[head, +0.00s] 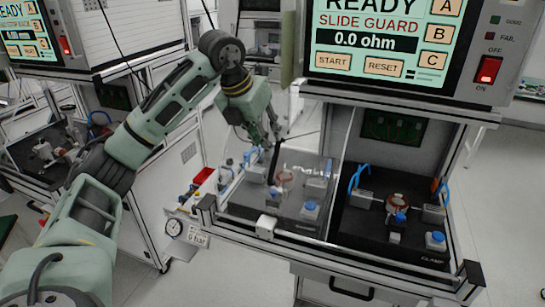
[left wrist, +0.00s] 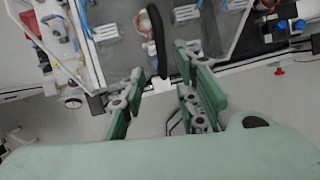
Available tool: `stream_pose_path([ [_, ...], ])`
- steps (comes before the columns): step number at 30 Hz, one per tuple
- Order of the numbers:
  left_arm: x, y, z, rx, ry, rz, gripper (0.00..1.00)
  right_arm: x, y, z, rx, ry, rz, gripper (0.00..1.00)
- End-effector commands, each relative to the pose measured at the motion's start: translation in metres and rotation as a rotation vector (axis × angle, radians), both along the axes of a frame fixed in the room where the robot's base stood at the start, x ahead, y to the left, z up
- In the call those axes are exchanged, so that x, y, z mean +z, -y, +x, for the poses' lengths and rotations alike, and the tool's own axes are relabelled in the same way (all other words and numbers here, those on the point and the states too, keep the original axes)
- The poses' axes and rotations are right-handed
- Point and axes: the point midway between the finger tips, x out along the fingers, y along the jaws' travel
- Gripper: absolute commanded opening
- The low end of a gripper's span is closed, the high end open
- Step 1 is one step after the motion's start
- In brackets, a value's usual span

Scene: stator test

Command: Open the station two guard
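The near station's guard is a clear sliding panel (head: 312,165) across the left half of its bay; the right half is uncovered. A black upright handle (head: 275,160) stands at the guard, and it also shows in the left wrist view (left wrist: 155,38). My left gripper (head: 267,137) is just above and beside the handle. In the left wrist view its fingers (left wrist: 160,68) are apart, with the handle's end between their tips; contact cannot be told. The station's screen (head: 380,40) reads READY, SLIDE GUARD, 0.0 ohm. My right gripper is not in view.
Behind the guard is a fixture with a copper-coloured stator (head: 285,179); a similar one (head: 397,202) sits in the uncovered half. Another station (head: 25,45) stands at far left.

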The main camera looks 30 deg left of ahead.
Motion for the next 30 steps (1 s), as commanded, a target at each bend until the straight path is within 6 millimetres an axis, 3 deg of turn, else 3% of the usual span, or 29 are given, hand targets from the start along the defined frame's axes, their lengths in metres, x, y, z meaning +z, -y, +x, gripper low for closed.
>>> stream_pose_path([
  [15, -0.064, 0.007, 0.026, -0.003, -0.005, -0.001, 0.29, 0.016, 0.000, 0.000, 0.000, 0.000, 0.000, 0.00],
  [25, -0.070, 0.008, 0.029, -0.004, -0.001, -0.001, 0.29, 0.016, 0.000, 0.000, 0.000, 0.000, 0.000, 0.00],
  [30, -0.070, 0.008, 0.029, -0.004, -0.002, -0.001, 0.16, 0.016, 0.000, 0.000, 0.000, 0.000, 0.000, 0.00],
])
